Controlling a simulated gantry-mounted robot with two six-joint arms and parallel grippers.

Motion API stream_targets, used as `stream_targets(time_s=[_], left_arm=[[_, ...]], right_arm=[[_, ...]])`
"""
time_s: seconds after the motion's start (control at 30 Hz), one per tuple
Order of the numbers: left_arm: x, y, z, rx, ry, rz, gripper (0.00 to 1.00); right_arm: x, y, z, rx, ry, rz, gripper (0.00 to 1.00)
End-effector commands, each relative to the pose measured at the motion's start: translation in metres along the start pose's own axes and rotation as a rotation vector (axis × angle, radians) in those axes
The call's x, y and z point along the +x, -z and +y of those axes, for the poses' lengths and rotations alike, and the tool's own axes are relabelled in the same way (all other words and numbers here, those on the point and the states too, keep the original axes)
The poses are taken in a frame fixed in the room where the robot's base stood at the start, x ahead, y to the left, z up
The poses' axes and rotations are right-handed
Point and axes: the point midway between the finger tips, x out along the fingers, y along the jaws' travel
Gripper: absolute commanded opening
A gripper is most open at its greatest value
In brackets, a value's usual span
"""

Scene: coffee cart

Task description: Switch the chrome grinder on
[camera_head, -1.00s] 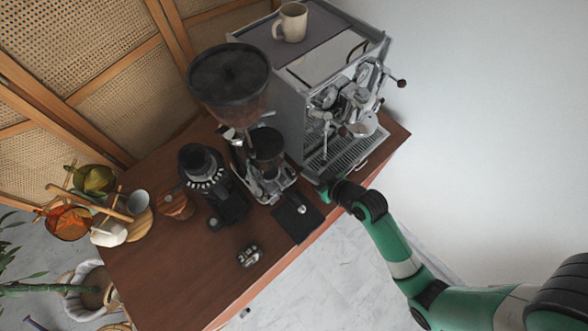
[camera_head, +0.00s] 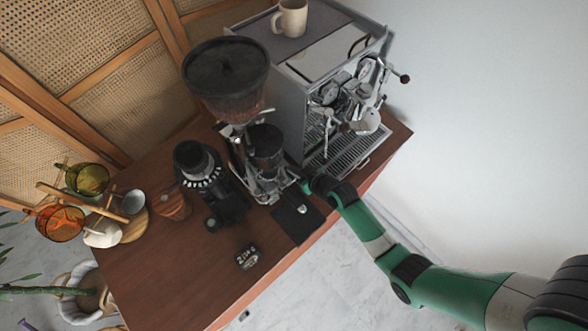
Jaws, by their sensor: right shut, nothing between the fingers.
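The chrome grinder (camera_head: 266,186) stands on the wooden cart in front of and left of the espresso machine, with a large dark bean hopper (camera_head: 226,78) on top. Its switch is too small or hidden to make out. My right gripper (camera_head: 299,180) is shut and empty at the grinder's right side, close to its chrome base. I cannot tell whether it touches the grinder. The green right arm comes in from the lower right. My left gripper is not in view.
The espresso machine (camera_head: 283,100) is right behind my right gripper, a mug (camera_head: 290,18) on its top. A black grinder (camera_head: 202,172) stands to the left. A black mat (camera_head: 297,218) and a small scale (camera_head: 247,257) lie near the front edge. Cups on a stand (camera_head: 133,226) are far left.

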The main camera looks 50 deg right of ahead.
Motion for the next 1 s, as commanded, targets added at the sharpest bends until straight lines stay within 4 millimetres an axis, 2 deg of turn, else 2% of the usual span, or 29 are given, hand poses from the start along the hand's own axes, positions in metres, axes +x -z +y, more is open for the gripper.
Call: stream_targets(time_s=[0.1,1.0], left_arm=[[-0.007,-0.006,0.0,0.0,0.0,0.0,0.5],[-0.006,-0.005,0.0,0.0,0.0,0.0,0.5]], right_arm=[[0.009,-0.004,0.0,0.0,0.0,0.0,0.0],[0.015,0.011,0.0,0.0,0.0,-0.001,0.0]])
